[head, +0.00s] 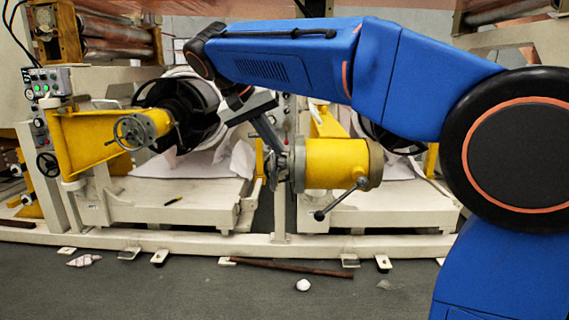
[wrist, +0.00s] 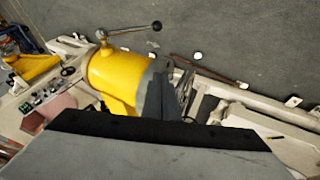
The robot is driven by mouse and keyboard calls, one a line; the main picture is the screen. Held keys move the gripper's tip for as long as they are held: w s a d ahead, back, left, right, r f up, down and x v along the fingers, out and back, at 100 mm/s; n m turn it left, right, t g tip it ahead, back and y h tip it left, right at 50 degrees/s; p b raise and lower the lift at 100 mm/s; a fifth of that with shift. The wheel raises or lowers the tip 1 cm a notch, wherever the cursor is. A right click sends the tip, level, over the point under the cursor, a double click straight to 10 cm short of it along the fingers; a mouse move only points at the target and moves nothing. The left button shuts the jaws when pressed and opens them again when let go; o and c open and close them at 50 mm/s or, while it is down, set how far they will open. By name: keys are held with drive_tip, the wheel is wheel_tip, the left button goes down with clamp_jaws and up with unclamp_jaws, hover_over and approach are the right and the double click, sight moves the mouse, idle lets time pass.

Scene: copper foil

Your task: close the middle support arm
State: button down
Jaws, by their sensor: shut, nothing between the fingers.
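The middle support arm (head: 335,163) is a yellow cylindrical head with a grey end flange and a black-knobbed lever handle (head: 340,197). It sticks out toward me, in front of the gap between two cream machine bays. In the wrist view the yellow arm (wrist: 115,72) lies left of centre, with its lever (wrist: 130,30) above. My gripper (head: 280,158) reaches down to the left end of the yellow head, and its fingers are shut and empty. In the wrist view the dark fingers (wrist: 163,95) overlap the yellow head's right side; I cannot tell whether they touch it.
Another yellow support arm (head: 90,140) with a handwheel (head: 133,132) stands open at left, by a control box (head: 47,82) with green lights. A cream base rail (head: 200,242) runs across the floor. A brown rod (head: 290,267) and a white lump (head: 303,285) lie on the grey floor.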

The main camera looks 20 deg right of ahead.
drive_tip(key=shift+m, duration=0.3)
drive_tip(key=x, duration=0.2)
drive_tip(key=w+x, duration=0.1)
drive_tip(key=x, duration=0.5)
drive_tip(key=shift+w+a+f, duration=0.1)
drive_tip(key=shift+w+a, duration=0.25)
drive_tip(key=shift+w, duration=0.05)
